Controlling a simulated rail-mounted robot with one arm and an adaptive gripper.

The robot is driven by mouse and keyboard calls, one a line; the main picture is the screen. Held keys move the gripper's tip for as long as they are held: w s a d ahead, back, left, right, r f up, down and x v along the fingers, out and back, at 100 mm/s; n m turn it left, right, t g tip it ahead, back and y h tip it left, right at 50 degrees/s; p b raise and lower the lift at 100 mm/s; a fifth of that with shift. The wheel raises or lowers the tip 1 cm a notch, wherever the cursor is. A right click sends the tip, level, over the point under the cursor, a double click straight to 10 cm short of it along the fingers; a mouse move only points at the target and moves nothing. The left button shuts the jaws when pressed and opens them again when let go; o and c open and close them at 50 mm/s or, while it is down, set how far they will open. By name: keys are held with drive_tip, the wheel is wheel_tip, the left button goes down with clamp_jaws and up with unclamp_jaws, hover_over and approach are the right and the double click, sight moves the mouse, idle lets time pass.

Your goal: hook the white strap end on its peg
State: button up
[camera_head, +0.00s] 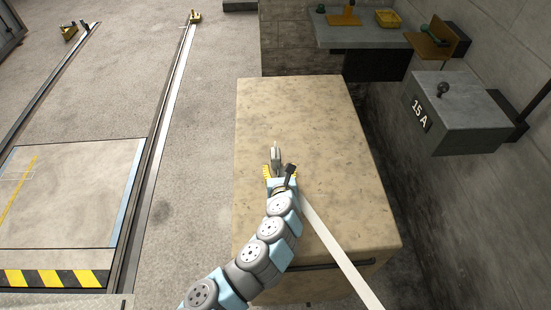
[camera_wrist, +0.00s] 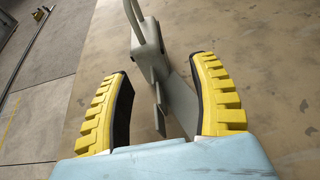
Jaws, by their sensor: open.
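A white strap (camera_head: 338,250) runs across a beige-topped block from beside my gripper to the front right and over the front edge. A grey fitting with a curved hook-like top lies ahead of my gripper in the head view (camera_head: 276,155). It also shows in the wrist view (camera_wrist: 150,48), with a flat grey tail reaching between the fingers. My gripper (camera_head: 274,172) is over the block top, its yellow-backed fingers open on either side of that tail. In the wrist view the gripper (camera_wrist: 165,105) shows a gap to both fingers. I cannot tell which thing is the peg.
The beige block top (camera_head: 330,125) is otherwise clear. A grey box marked 15 A (camera_head: 470,120) with a dark knob (camera_head: 442,89) stands right. A grey shelf (camera_head: 350,36) holds a yellow tray (camera_head: 388,18). Floor rails (camera_head: 170,110) run left.

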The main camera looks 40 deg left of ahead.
sight(276, 164)
drive_tip(key=shift+s+a+r+b+x, duration=0.1)
drive_tip(key=shift+a+b+x, duration=0.05)
drive_tip(key=shift+x, duration=0.6)
drive_tip(key=shift+s+a+r+b+x, duration=0.1)
drive_tip(key=shift+b+x, duration=0.05)
drive_tip(key=shift+x, duration=0.6)
drive_tip(key=shift+s+a+r+b+x, duration=0.1)
drive_tip(key=shift+a+b+x, duration=0.05)
drive_tip(key=shift+x, duration=0.6)
drive_tip(key=shift+w+a+f, duration=0.1)
drive_tip(key=shift+w+a, duration=0.15)
drive_tip(key=shift+w, duration=0.2)
clamp_jaws()
